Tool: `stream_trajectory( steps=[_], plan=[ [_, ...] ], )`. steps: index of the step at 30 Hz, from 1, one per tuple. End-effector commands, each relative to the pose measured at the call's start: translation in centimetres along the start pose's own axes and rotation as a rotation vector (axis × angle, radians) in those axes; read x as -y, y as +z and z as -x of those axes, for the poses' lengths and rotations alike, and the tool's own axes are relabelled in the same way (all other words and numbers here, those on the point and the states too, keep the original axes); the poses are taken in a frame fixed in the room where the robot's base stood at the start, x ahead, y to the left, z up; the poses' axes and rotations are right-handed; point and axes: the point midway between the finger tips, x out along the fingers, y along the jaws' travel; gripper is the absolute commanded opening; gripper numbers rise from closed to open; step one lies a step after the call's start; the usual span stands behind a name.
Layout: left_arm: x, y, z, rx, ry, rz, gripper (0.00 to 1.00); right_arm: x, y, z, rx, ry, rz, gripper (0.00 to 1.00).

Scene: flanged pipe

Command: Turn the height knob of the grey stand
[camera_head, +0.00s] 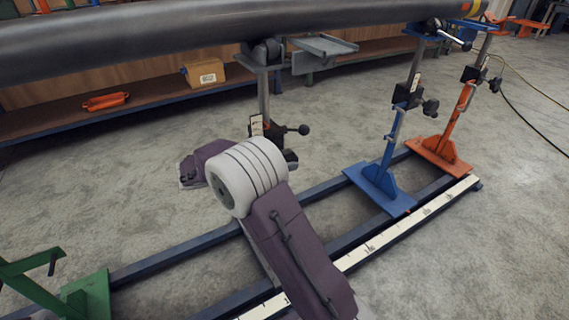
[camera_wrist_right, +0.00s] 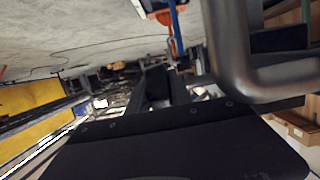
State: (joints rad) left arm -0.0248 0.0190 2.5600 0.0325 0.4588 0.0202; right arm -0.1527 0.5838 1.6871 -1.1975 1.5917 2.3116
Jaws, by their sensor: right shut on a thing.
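The grey stand's post (camera_head: 263,100) rises under the big dark pipe (camera_head: 150,38) in the head view. A black ball-ended handle (camera_head: 303,130) sticks out to the right of its clamp. My right arm crosses in front and hides the stand's lower part. Only a dark bit of my right gripper (camera_head: 290,157) shows beside the white wrist joint, close to the clamp. In the right wrist view its dark jaws (camera_wrist_right: 166,86) are shut at the height knob; the contact itself is too dark to make out. My left gripper is not in view.
A blue stand (camera_head: 382,175) and an orange stand (camera_head: 450,140) stand to the right on the rail (camera_head: 325,188). A green stand (camera_head: 90,292) is at lower left. A shelf with a cardboard box (camera_head: 204,73) runs behind.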

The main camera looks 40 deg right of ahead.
Motion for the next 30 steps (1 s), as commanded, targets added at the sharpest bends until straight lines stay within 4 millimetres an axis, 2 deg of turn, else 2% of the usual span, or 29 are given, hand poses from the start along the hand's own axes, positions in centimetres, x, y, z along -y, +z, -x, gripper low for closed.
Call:
stream_trajectory(
  steps=[3, 4, 6, 16, 19, 24, 30],
  plan=[
    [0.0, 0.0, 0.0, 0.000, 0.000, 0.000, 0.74, 0.0, 0.1, 0.0, 0.003, 0.000, 0.002, 0.00],
    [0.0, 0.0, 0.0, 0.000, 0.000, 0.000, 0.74, 0.0, 0.1, 0.0, 0.003, 0.000, 0.002, 0.31],
    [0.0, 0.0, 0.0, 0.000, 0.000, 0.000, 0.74, 0.0, 0.1, 0.0, 0.002, 0.000, 0.002, 0.47],
    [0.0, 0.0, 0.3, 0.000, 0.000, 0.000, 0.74, 0.0, -0.1, 0.4, 0.002, -0.001, 0.002, 0.47],
    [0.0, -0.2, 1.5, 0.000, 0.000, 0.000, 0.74, 0.1, -0.4, 2.0, 0.002, -0.003, 0.002, 0.47],
    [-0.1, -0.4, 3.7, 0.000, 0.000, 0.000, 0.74, 0.1, -0.5, 6.0, 0.002, -0.003, 0.004, 0.47],
    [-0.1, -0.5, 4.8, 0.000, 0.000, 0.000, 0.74, 0.0, -0.1, 8.8, 0.002, -0.002, 0.001, 0.47]
  ],
)
